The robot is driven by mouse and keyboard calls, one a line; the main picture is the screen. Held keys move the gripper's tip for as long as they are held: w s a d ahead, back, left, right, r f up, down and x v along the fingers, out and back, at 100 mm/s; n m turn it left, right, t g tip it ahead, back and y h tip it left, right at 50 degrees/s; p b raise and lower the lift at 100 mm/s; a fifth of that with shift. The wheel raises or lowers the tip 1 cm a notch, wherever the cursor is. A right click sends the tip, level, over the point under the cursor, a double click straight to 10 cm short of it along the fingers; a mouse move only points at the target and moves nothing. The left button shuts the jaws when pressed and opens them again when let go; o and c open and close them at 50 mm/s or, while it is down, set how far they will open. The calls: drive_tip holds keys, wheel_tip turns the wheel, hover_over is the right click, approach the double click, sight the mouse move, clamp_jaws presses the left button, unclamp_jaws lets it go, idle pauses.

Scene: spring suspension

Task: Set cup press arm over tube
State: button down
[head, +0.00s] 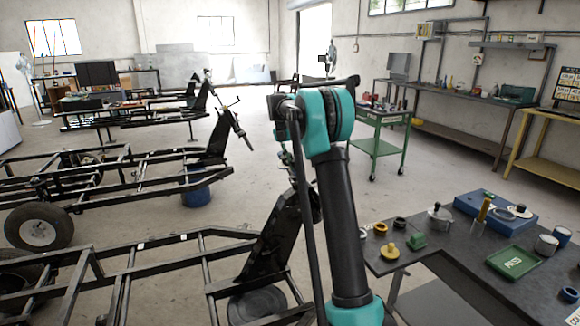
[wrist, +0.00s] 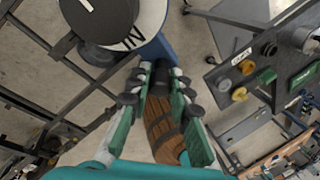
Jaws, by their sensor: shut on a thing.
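In the wrist view my gripper (wrist: 157,92) has its two green-and-grey fingers closed around a dark rounded cylindrical piece (wrist: 158,78). It looks like a handle, perhaps that of the cup press arm, but I cannot tell for sure. In the head view my arm hides most of the gripper and what it holds. A black upright bracket (head: 268,240) rises from the nearest frame (head: 140,262), just left of and behind my arm. I cannot clearly make out the press arm or the tube on it.
A green cart (head: 378,148) stands behind my arm. Similar black frames fill the left.

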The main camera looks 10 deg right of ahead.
drive_tip(key=shift+d+r, duration=0.1)
drive_tip(key=shift+d, duration=0.05)
drive_tip(key=c, duration=1.4)
unclamp_jaws()
drive_tip(key=shift+o, duration=0.2)
drive_tip(key=v, duration=1.2)
drive_tip(key=s+f+m+t+y, duration=0.1)
drive_tip(key=s+f+m+t, duration=0.1)
drive_tip(key=s+f+m, duration=0.7)
drive_tip(key=s+f+m+t, duration=0.2)
drive_tip(key=s+f+m, duration=0.8)
drive_tip(key=s, duration=1.1)
drive_tip(key=s+f+m+t+y, duration=0.1)
drive_tip(key=s+f+m+t, duration=0.1)
drive_tip(key=s+f+m, duration=0.7)
drive_tip(key=s+f, duration=0.1)
drive_tip(key=s, duration=0.5)
drive_tip(key=shift+m+y, duration=0.3)
drive_tip(key=shift+m, duration=0.1)
